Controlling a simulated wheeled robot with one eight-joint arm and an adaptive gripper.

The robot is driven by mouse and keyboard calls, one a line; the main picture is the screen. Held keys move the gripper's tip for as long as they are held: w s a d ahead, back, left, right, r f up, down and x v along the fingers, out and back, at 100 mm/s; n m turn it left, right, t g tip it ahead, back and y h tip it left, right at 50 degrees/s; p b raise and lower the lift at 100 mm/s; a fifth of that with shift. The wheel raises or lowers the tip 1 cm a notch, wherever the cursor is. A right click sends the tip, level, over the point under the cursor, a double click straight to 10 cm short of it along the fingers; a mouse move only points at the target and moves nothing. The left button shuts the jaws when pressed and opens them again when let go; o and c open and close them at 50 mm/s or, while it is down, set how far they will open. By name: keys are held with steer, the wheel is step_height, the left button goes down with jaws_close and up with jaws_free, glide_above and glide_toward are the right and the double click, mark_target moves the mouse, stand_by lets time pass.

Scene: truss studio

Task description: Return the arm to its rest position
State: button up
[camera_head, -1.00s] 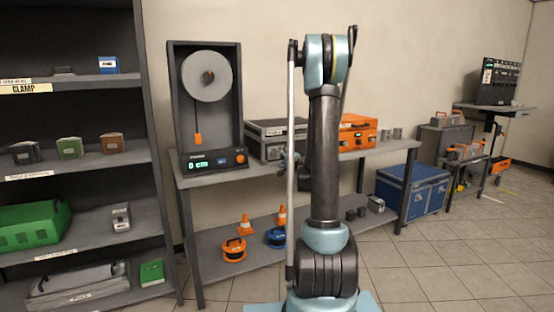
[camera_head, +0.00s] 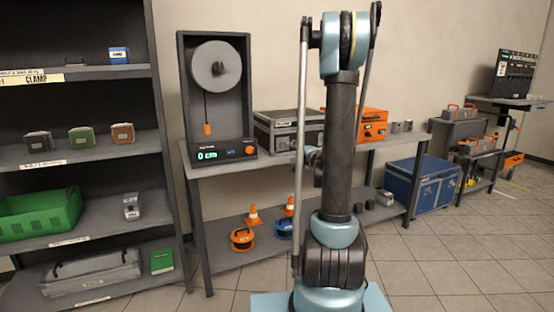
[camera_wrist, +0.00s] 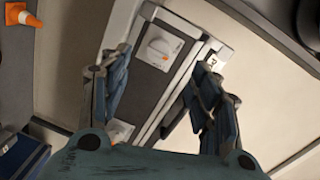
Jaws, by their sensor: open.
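My arm (camera_head: 340,150) stands upright in the middle of the head view, with its elbow at the top of the picture. My gripper lies mostly hidden behind the arm in that view; only a small teal and dark part shows beside the arm, near the bench edge. In the wrist view my gripper (camera_wrist: 160,90) has its two blue-grey fingers spread apart, with nothing held between them. Behind the fingers is a grey panel with a white fitting (camera_wrist: 158,48).
A grey bench (camera_head: 230,175) carries a spool device (camera_head: 217,151) reading 0 cm, a grey case (camera_head: 290,130) and an orange case (camera_head: 373,125). A shelf unit (camera_head: 168,130) stands at the left. A blue chest (camera_head: 421,187) stands right of the bench. Open tiled floor lies at the right.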

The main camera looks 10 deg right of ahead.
steer(key=s+a+f+n+g+y, duration=0.1)
steer(key=s+a+n+g, duration=0.35)
steer(key=s, duration=0.45)
steer(key=s+a+f+n+g, duration=0.1)
steer(key=s+a+n+g, duration=0.3)
steer(key=s, duration=0.6)
steer(key=s+d+f+n+g+h, duration=0.1)
steer(key=s+d+f+h, duration=0.1)
steer(key=s, duration=0.6)
steer(key=s+d+f+n+g+h, duration=0.1)
steer(key=s+f, duration=0.3)
steer(key=s, duration=0.5)
steer(key=s+d+f+n+g+h, duration=0.1)
steer(key=s+d+f+g+h, duration=0.1)
steer(key=s, duration=0.7)
steer(key=shift+d+f+g+h, duration=0.4)
steer(key=shift+d+g+h, duration=0.15)
steer(key=shift+d+h, duration=0.15)
steer(key=shift+w+f, duration=0.2)
steer(key=shift+w, duration=0.2)
